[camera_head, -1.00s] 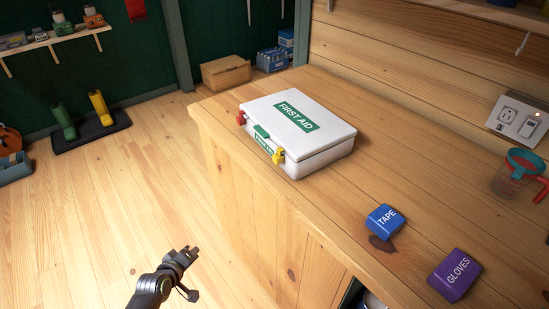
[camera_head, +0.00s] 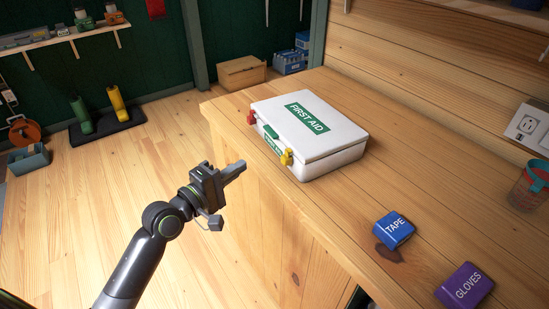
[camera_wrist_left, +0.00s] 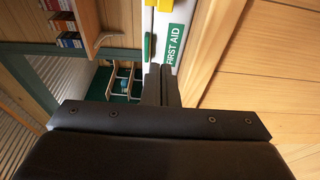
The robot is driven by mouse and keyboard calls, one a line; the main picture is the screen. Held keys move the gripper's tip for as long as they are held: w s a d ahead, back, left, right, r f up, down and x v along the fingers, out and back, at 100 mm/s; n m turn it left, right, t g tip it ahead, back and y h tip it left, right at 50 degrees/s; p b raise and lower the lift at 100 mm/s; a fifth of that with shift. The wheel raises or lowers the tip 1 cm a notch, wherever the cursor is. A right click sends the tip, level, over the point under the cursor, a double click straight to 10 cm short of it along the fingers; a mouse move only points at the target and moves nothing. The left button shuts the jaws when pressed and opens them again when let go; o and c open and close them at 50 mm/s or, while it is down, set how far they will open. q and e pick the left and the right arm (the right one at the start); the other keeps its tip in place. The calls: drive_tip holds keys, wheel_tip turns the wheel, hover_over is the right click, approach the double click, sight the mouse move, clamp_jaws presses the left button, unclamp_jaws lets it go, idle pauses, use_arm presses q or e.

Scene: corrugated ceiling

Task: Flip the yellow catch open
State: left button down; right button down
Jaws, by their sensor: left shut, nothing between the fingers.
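A white first aid case (camera_head: 318,133) lies closed on the wooden counter. Its front carries a yellow catch (camera_head: 286,157) near the right corner, a red catch (camera_head: 251,118) near the left corner and a green handle (camera_head: 271,133) between them. My left gripper (camera_head: 240,168) is shut and empty, in front of the counter, left of the yellow catch and apart from it. In the left wrist view the gripper (camera_wrist_left: 160,70) points toward the case, with the yellow catch (camera_wrist_left: 166,5) at the top edge beyond the fingertips. My right gripper is out of view.
A blue tape box (camera_head: 394,229) and a purple gloves box (camera_head: 464,286) lie on the counter (camera_head: 350,215) to the right. The floor left of the counter is free.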

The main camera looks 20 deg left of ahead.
use_arm(q)
drive_tip(key=shift+w, duration=0.15)
approach(277, 142)
drive_tip(key=x, duration=0.5)
drive_tip(key=shift+a, duration=0.1)
drive_tip(key=shift+w+d, duration=0.45)
drive_tip(key=shift+w, duration=0.05)
drive_tip(key=shift+s+d+p, duration=0.6)
drive_tip(key=shift+s+d, duration=0.4)
drive_tip(key=shift+s, duration=0.25)
drive_tip(key=shift+s+d, duration=0.15)
